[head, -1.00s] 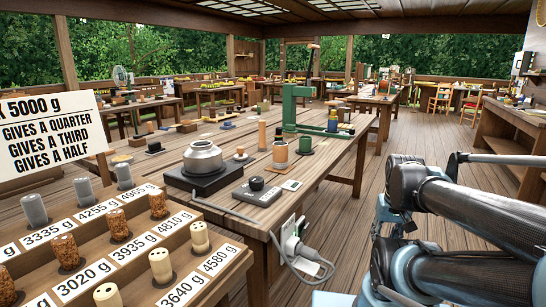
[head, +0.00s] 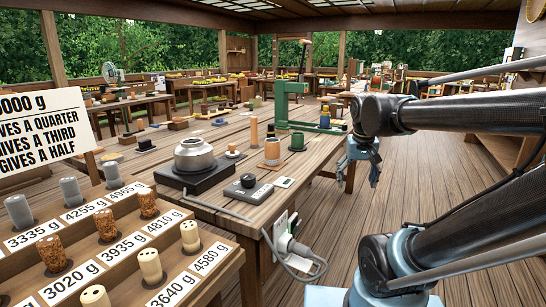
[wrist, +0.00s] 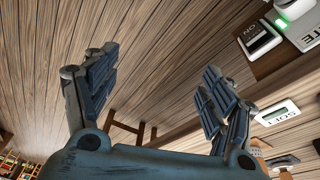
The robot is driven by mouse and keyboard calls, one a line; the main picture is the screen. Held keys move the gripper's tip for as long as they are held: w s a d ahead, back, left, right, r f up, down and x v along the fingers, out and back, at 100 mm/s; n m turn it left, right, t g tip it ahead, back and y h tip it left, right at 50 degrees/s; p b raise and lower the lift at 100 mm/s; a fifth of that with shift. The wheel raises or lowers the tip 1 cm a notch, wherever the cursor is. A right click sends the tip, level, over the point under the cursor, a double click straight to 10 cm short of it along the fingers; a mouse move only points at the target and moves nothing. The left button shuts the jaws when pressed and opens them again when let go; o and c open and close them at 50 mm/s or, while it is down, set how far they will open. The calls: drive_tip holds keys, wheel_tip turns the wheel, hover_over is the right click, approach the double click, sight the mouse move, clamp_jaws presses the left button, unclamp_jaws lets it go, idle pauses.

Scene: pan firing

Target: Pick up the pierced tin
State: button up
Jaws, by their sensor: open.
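No object in view is plainly a pierced tin, and I cannot tell which one it is. In the head view, an orange-tan cup-like cylinder (head: 272,152) and a dark green one (head: 297,142) stand on the long wooden table (head: 225,131). A silver round pot (head: 194,155) sits on a black block left of them. Cream cylinders with dark holes (head: 190,236) stand in the front rack. My gripper (head: 374,180) is open and empty, beyond the table's right edge. In the wrist view its fingers (wrist: 160,65) are spread over bare floor.
A green stand (head: 284,105) rises behind the cylinders. A stepped rack (head: 225,255) fills the front left. The floor right of the table is clear.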

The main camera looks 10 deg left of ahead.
drive_tip(key=w+a+r, duration=0.5)
wheel_tip(320, 180, up, 9)
drive_tip(key=n+t, duration=0.1)
hover_over(273, 154)
drive_tip(key=s, duration=0.1)
drive_tip(key=shift+y, duration=0.4)
drive_tip(key=x, duration=1.1)
drive_tip(key=shift+w+d+f, duration=0.15)
drive_tip(key=shift+d+f, duration=0.05)
drive_tip(key=shift+d, duration=0.05)
drive_tip(key=shift+a+x, duration=0.15)
drive_tip(key=shift+x, duration=1.25)
drive_tip(key=shift+a+x, duration=0.2)
drive_tip(key=shift+x, duration=1.15)
drive_tip(key=c, duration=1.4)
